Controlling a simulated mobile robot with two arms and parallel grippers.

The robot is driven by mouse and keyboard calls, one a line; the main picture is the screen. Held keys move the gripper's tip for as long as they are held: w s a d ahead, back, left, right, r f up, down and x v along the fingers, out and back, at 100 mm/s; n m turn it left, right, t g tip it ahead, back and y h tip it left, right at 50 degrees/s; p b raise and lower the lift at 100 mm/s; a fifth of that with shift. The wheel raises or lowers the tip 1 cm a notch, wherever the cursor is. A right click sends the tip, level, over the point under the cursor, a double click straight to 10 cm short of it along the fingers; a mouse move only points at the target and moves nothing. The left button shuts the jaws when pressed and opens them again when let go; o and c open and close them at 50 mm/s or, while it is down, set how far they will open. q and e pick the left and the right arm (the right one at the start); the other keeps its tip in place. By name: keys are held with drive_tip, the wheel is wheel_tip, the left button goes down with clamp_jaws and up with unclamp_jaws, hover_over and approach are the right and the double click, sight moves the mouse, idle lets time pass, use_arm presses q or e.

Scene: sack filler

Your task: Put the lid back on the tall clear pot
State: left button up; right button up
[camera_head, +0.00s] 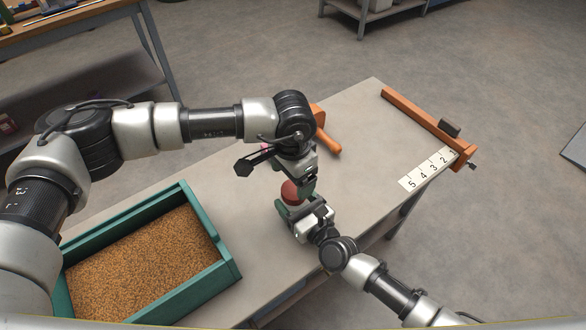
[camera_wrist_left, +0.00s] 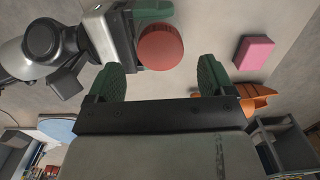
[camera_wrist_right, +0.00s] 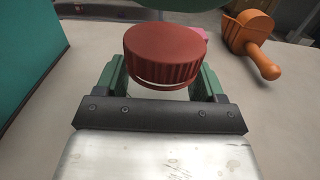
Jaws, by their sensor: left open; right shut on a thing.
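A red ribbed lid (camera_head: 291,191) shows between the two grippers in the head view. It also shows in the left wrist view (camera_wrist_left: 160,47) and close up in the right wrist view (camera_wrist_right: 165,50). A pale curved edge lies just under it, seemingly the clear pot's rim; the rest of the pot is hidden. I cannot tell whether the lid is fully seated. My right gripper (camera_wrist_right: 160,82) is shut around the pot just below the lid. My left gripper (camera_wrist_left: 160,75) is open and empty, close to the lid, with the lid beyond its fingertips.
A green tray (camera_head: 232,262) of brown grain stands at the left of the table (camera_head: 360,110). An orange scoop (camera_head: 327,141) and a pink block (camera_wrist_left: 253,52) lie behind the grippers. An orange bar (camera_head: 420,117) and a numbered strip (camera_head: 428,170) are at the right. The table between is clear.

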use_arm(q)
drive_tip(key=n, duration=0.3)
drive_tip(key=shift+d+r, duration=0.1)
drive_tip(key=shift+d, duration=0.1)
drive_tip(key=n, duration=0.4)
drive_tip(key=shift+s+d+r+n, duration=0.1)
drive_tip(key=shift+d+r+n, duration=0.05)
drive_tip(key=shift+n, duration=0.15)
drive_tip(key=n, duration=0.6)
drive_tip(key=shift+d+r, duration=0.15)
drive_tip(key=shift+r, duration=0.05)
drive_tip(key=n, duration=0.6)
drive_tip(key=shift+d+r, duration=0.1)
drive_tip(key=shift+r, duration=0.1)
drive_tip(key=n, duration=0.6)
drive_tip(key=shift+r+n, duration=0.2)
drive_tip(key=shift+n, duration=0.1)
drive_tip(key=n, duration=0.4)
drive_tip(key=shift+r, duration=0.15)
drive_tip(key=n, duration=0.4)
drive_tip(key=shift+r, duration=0.1)
drive_tip(key=n, duration=0.6)
drive_tip(key=shift+r+n, duration=0.15)
drive_tip(key=shift+n, duration=0.15)
drive_tip(key=n, duration=0.6)
drive_tip(key=shift+a+r, duration=0.15)
drive_tip(key=shift+a, duration=0.05)
drive_tip(key=n, duration=0.7)
drive_tip(key=shift+w+a+r, duration=0.15)
drive_tip(key=shift+w, duration=0.1)
